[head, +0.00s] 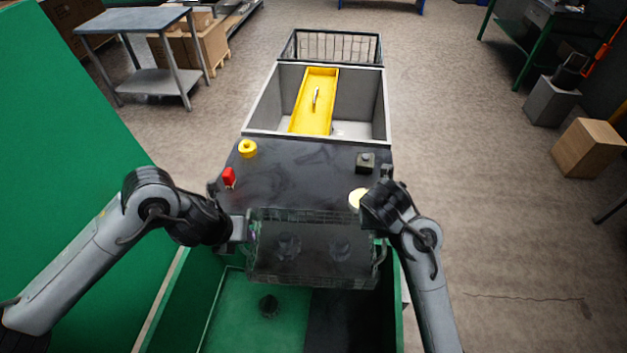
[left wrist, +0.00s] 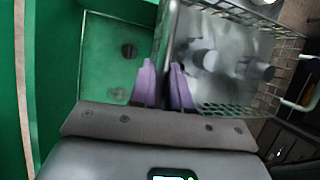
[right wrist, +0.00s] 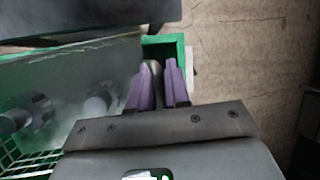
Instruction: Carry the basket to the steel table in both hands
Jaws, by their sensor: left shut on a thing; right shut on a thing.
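The basket (head: 313,262) is a see-through wire basket with a few dark and pale round parts inside. It hangs level between my two arms in the head view, above a green-walled bin. My left gripper (head: 246,230) is shut on its left end; in the left wrist view the purple fingertips (left wrist: 165,85) close on the grey handle. My right gripper (head: 379,240) is shut on its right end; in the right wrist view the fingertips (right wrist: 157,85) close on that handle. A steel table (head: 140,20) with a lower shelf stands at the far left.
A dark deck (head: 305,172) with a red part, yellow pieces and a small dark box lies beyond the basket. Behind it is a grey bin with a yellow divider (head: 316,100). A green wall (head: 60,150) stands left. Cartons (head: 200,48) stand beside the steel table.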

